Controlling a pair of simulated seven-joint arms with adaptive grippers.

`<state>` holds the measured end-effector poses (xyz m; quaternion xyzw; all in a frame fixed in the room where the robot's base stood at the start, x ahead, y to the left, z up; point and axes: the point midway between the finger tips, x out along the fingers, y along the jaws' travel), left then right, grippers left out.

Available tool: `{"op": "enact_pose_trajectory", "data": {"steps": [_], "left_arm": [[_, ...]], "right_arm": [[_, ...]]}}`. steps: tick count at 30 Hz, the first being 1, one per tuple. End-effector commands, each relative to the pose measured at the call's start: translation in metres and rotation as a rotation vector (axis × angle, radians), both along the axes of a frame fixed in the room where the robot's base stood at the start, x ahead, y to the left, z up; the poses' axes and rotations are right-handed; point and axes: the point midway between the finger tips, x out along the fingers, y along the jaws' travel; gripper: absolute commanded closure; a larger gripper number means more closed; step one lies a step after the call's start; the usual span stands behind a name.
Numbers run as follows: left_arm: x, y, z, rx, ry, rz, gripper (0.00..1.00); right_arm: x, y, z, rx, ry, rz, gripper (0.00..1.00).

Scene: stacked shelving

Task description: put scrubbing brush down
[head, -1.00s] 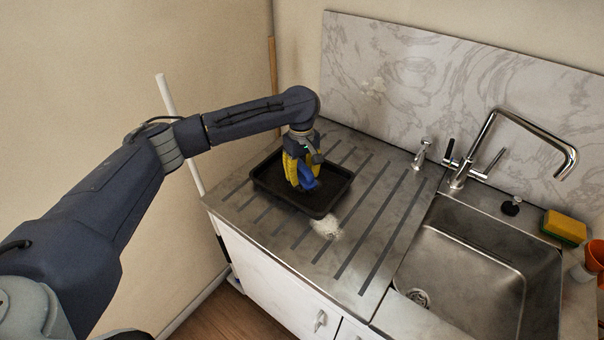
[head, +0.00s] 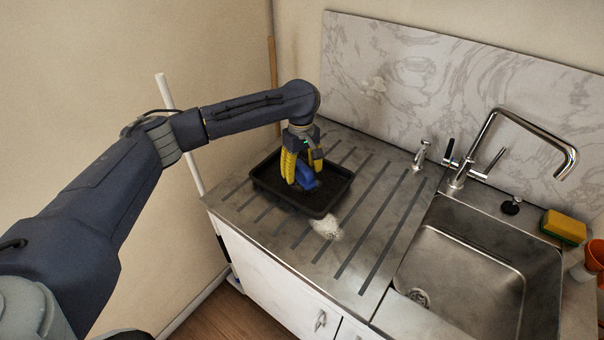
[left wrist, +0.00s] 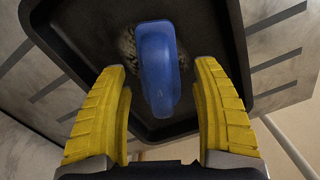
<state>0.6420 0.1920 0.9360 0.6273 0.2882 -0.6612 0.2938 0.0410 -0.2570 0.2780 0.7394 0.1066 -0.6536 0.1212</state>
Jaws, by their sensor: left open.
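The scrubbing brush (head: 306,177) has a blue handle and sits in the black tray (head: 318,213) on the draining board. In the left wrist view the brush (left wrist: 157,62) lies on the tray floor (left wrist: 85,40), with pale bristles partly showing beneath the handle. My left gripper (head: 301,172) has yellow fingers and is above the tray. In the left wrist view, the left gripper (left wrist: 163,115) is open, with one finger on each side of the handle's near end and visible gaps between. My right gripper is not in view.
A white frothy patch (head: 327,227) lies on the grooved steel draining board (head: 375,220) in front of the tray. The sink (head: 465,265) with its tall tap (head: 520,125) is to the right. A yellow-green sponge (head: 564,227) and an orange item (head: 595,255) are at the far right.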

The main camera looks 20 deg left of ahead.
Motion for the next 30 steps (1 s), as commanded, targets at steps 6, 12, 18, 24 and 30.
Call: {"op": "enact_pose_trajectory", "data": {"steps": [6, 12, 18, 24, 30], "left_arm": [[0.002, 0.001, 0.038, 0.0, -0.004, 0.001, 0.35], [0.003, 0.002, 0.068, 0.001, -0.004, -0.001, 0.35], [0.004, 0.002, 0.091, -0.001, -0.002, 0.0, 0.35], [0.004, 0.002, 0.102, 0.0, 0.0, 0.0, 0.35], [0.004, 0.002, 0.106, -0.001, 0.001, 0.0, 0.35]], "right_arm": [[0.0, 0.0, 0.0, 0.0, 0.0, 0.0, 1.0], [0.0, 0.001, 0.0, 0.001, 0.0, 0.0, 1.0], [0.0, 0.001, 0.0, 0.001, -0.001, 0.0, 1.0], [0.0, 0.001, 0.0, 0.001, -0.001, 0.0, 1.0], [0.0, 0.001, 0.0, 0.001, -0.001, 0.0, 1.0]]}}
